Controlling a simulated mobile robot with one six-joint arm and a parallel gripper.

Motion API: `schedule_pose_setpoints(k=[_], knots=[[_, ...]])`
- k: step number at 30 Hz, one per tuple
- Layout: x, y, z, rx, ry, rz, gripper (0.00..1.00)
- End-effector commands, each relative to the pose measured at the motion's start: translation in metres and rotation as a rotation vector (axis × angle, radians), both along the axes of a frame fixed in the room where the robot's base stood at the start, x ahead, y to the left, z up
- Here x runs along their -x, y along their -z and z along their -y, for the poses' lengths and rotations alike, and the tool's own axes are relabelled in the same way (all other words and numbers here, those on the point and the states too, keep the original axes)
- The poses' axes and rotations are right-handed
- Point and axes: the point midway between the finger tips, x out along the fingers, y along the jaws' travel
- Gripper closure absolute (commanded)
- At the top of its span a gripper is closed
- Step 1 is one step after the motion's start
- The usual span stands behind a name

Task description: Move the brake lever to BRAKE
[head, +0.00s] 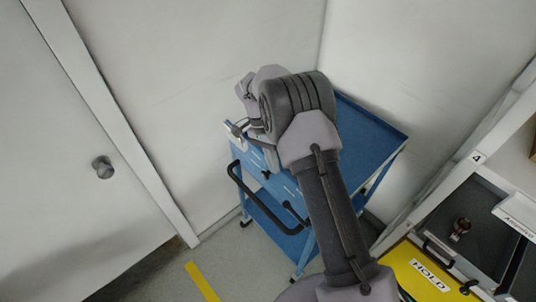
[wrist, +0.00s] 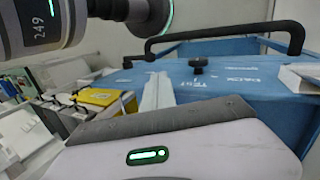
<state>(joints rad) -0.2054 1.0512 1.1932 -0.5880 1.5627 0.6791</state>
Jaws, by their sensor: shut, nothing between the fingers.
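A blue cart (head: 372,128) stands in the corner in the head view, with a black push handle (head: 240,185) along its near side. A small black knob (head: 265,175) stands on its top by the handle; in the wrist view the knob (wrist: 198,63) is upright. It may be the brake lever, but I cannot tell, and I cannot read a BRAKE mark. My gripper (wrist: 160,80) has its pale fingers together, empty, left of the knob and apart from it in the picture. My arm hides much of the cart top in the head view.
White walls stand behind the cart, and a door with a round knob (head: 103,167) is at left. A yellow case (head: 420,276) marked HOLD and a bench with a dark tray are at right. A yellow floor stripe (head: 203,281) lies on the open floor at front left.

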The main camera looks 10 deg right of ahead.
Motion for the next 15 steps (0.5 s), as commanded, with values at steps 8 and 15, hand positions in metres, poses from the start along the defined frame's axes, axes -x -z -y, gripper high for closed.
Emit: schedule_pose_setpoints(k=[8,15], knots=[[-0.024,-0.012,-0.015,0.0,0.0,0.0,1.0],[-0.024,-0.012,-0.016,0.0,0.0,0.0,1.0]])
